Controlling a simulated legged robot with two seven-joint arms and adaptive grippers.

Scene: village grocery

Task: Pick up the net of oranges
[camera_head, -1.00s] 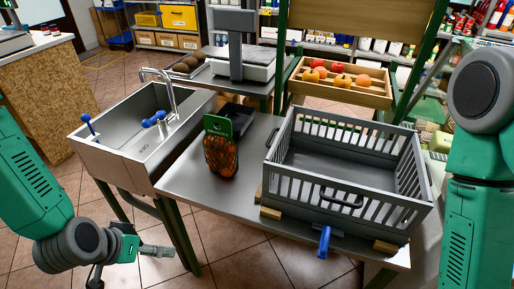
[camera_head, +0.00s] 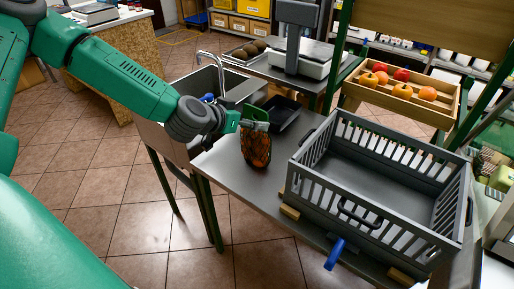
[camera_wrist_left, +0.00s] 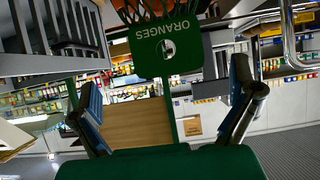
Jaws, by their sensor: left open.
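The net of oranges (camera_head: 256,150) is on the grey metal table (camera_head: 225,165), left of the grey crate, with its green header card at the top. My left gripper (camera_head: 258,122) is at the card, just above the fruit. In the left wrist view the green card (camera_wrist_left: 165,45), printed "ORANGES", shows between the two spread fingers of my left gripper (camera_wrist_left: 163,78), with gaps on both sides. Part of the dark net (camera_wrist_left: 150,8) shows at the top edge. The gripper hides part of the card in the head view. My right gripper is not in view.
A black tray (camera_head: 283,112) lies behind the net. A sink (camera_head: 190,95) stands to the left, a scale (camera_head: 300,60) and a wooden fruit tray (camera_head: 400,105) behind.

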